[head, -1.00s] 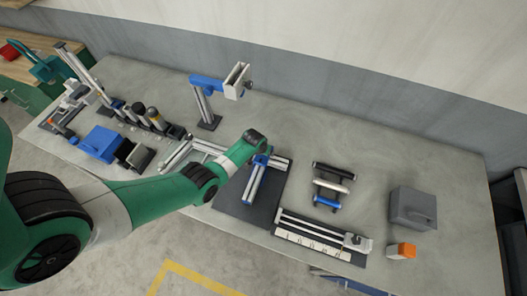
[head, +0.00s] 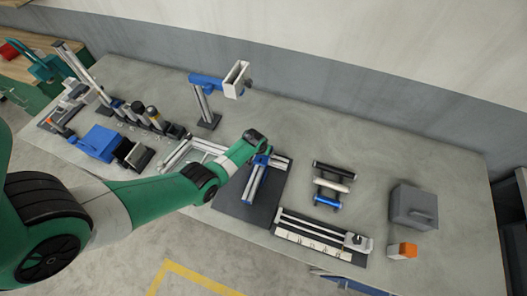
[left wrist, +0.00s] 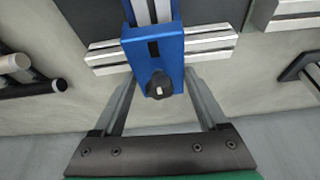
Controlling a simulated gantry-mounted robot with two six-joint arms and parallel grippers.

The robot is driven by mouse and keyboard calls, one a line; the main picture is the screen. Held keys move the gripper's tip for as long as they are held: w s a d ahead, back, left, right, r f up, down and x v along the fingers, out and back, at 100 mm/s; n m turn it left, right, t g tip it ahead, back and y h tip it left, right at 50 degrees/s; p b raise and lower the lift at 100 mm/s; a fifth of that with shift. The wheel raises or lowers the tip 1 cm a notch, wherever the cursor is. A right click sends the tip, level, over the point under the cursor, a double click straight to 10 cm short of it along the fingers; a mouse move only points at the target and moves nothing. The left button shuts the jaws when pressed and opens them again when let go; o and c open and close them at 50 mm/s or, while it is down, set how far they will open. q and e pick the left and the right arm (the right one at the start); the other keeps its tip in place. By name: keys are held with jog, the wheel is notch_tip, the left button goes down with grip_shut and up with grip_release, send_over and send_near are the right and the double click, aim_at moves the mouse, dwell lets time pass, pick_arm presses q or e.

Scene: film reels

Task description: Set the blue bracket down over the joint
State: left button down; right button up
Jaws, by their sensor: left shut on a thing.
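The blue bracket (left wrist: 160,62) is between the two fingers of my left gripper (left wrist: 159,88), which is shut on it. A dark knob (left wrist: 160,86) is on its near face. In the left wrist view the bracket lies over the place where a lengthwise silver rail (left wrist: 152,10) meets a silver crossbar (left wrist: 212,44). I cannot tell if it rests fully on them. In the head view the bracket (head: 261,160) shows at the end of my left arm, at the top of the rails (head: 256,183) on a dark mat (head: 230,203). My right gripper is not in view.
Black, silver and blue rods (head: 331,186) lie to the right. A ruled fixture (head: 320,240) sits at the bench's front edge. A grey box (head: 412,207) and an orange-topped block (head: 402,250) stand farther right. A stand with a blue arm (head: 207,82) rises behind.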

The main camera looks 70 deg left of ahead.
pick_arm(q)
jog(key=shift+f+b, duration=1.05)
dwell(0.5)
grip_release()
jog(key=p+v, duration=1.1)
jog(key=p, duration=0.2)
jog(key=shift+r+p, duration=0.3)
jog(key=shift+d, duration=0.15)
